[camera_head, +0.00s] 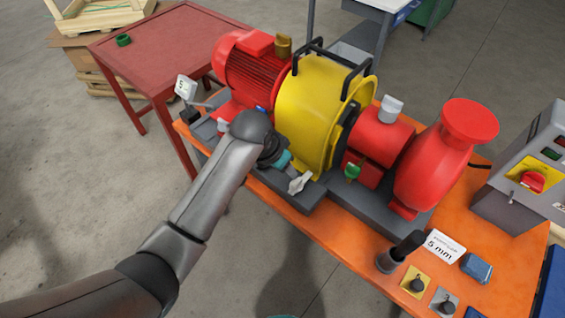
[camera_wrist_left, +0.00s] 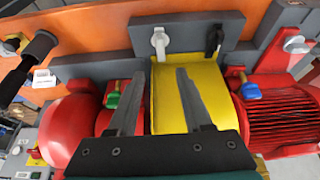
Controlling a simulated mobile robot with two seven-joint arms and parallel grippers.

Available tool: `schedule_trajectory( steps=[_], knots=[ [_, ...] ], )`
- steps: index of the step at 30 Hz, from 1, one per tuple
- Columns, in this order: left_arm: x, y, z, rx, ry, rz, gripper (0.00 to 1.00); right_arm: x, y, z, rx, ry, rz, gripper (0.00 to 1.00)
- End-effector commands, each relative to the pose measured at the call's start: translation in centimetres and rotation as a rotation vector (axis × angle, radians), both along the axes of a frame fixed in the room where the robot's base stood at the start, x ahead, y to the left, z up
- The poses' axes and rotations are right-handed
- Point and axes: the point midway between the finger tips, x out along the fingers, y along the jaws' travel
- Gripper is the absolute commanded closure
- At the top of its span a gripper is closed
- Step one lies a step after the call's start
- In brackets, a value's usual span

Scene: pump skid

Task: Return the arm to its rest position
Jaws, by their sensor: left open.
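My left arm reaches in from the lower left in the head view. Its gripper (camera_head: 284,160) hangs over the front edge of the pump skid, in front of the yellow coupling guard (camera_head: 305,105). In the left wrist view the two fingers of my left gripper (camera_wrist_left: 160,78) are spread apart with nothing between them. Beyond the fingertips the yellow guard (camera_wrist_left: 198,75) and a white handle (camera_wrist_left: 160,40) on the dark base show. The fingertips are largely hidden in the head view. My right gripper is not in view.
A red motor (camera_head: 252,70) and red pump (camera_head: 437,160) flank the guard on the orange bench (camera_head: 345,236). A control box (camera_head: 520,180) stands at right. A black-handled tool (camera_head: 402,250) stands upright near the front. A red table (camera_head: 160,48) is behind left. Floor at left is clear.

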Motion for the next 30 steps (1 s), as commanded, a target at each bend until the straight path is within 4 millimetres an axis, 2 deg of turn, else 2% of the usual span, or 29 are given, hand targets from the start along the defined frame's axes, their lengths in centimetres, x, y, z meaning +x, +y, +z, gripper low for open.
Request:
schedule_trajectory(
  steps=[18,21,23,26,29,30],
  knots=[
    [-0.1,0.1,0.4,0.001,0.0,0.0,0.5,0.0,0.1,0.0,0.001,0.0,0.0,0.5],
    [-0.2,0.3,-0.4,0.0,0.004,0.006,0.5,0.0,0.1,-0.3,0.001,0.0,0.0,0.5],
    [-0.4,0.6,-2.0,0.0,0.012,0.022,0.5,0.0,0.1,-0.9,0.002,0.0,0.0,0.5],
    [-1.2,1.7,-6.9,-0.001,0.036,0.069,0.5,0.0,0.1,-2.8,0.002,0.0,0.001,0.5],
    [-2.8,3.4,-14.1,0.001,0.066,0.137,0.5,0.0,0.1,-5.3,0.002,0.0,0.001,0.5],
    [-3.7,4.2,-17.1,0.003,0.078,0.166,0.5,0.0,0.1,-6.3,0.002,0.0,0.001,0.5]
  ],
)
